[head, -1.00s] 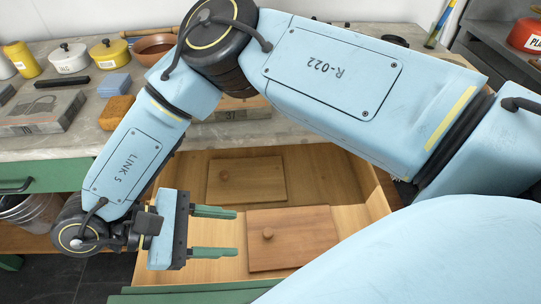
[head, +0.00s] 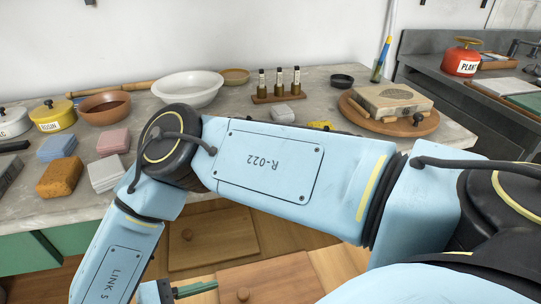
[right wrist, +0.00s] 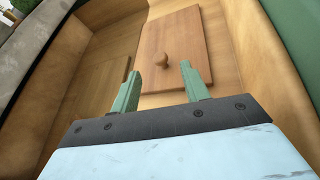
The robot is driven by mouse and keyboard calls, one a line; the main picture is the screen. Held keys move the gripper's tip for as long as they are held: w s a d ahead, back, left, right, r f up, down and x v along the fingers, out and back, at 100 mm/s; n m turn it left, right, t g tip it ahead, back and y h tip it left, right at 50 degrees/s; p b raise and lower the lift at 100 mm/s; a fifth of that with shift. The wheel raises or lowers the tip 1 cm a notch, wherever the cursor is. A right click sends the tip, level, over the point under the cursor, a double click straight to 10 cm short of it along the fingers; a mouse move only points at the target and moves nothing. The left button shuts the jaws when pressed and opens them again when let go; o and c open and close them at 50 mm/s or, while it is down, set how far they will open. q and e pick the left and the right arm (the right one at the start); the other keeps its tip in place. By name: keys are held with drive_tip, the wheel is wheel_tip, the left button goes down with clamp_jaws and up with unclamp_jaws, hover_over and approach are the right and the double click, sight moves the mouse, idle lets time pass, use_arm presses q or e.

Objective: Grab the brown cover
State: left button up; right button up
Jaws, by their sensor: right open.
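A reddish-brown wooden cover (head: 272,284) with a round knob lies in the open wooden drawer, cut by the bottom edge of the head view. It shows whole-faced in the right wrist view (right wrist: 187,38), its knob just beyond my fingertips. A lighter tan wooden cover (head: 225,241) lies behind it in the drawer. My right gripper (right wrist: 160,82) is open and empty, its green fingers pointing toward the brown cover's knob and apart from it. In the head view only one finger shows at the bottom. My left gripper is in neither view.
The stone worktop (head: 235,113) above the drawer holds a white bowl (head: 188,92), sponges, bottles in a rack (head: 278,92) and a stone block on a round board (head: 372,117). The drawer's walls (right wrist: 258,50) stand around the covers. My right arm crosses the worktop's front.

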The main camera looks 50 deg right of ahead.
sight(241, 294)
drive_tip(key=x, duration=0.4)
drive_tip(key=shift+s+d+f+b, duration=0.1)
drive_tip(key=shift+d+f+b, duration=0.05)
drive_tip(key=shift+d+b, duration=0.15)
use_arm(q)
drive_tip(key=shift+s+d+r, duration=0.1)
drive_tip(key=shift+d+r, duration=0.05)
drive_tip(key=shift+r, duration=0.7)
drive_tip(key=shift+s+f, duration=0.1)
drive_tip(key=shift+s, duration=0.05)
use_arm(e)
clamp_jaws()
